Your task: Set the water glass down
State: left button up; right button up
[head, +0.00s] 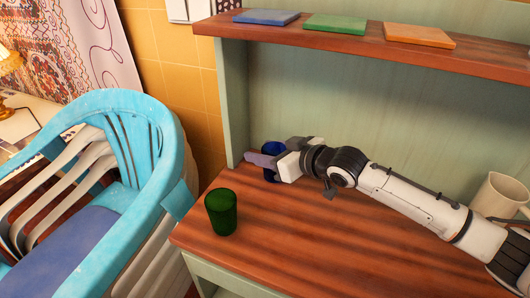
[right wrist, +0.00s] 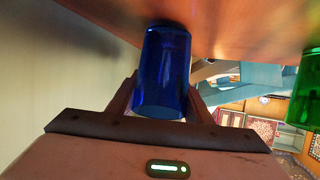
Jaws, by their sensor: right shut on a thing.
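The blue glass (head: 272,147) is at the back left of the wooden desk top, mostly hidden behind my right gripper (head: 262,162) in the head view. In the right wrist view the blue glass (right wrist: 163,70) sits between the two fingers of my right gripper (right wrist: 165,100), which is shut on it. That view is turned over, with the desk top along its upper edge. The glass's far end meets or nearly meets the wood; I cannot tell if it touches. My left gripper is not in view.
A green glass (head: 221,212) stands near the desk's (head: 300,250) left front corner. A shelf (head: 370,52) with blue, green and orange flat pieces overhangs the back. A beige mug (head: 500,195) is at the right. A blue chair (head: 120,110) stands left. The desk's middle front is clear.

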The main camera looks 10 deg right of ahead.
jog(key=shift+f, duration=0.15)
jog(key=shift+f, duration=0.1)
jog(key=o, duration=1.1)
jog(key=shift+r, duration=0.25)
jog(key=p+v, duration=0.6)
jog(key=v, duration=0.1)
jog(key=shift+r+p, duration=0.2)
jog(key=shift+p, duration=0.1)
jog(key=shift+f+v, duration=0.15)
jog(key=shift+v, duration=1.05)
jog(key=shift+f+v, duration=0.1)
jog(key=shift+v, duration=1.1)
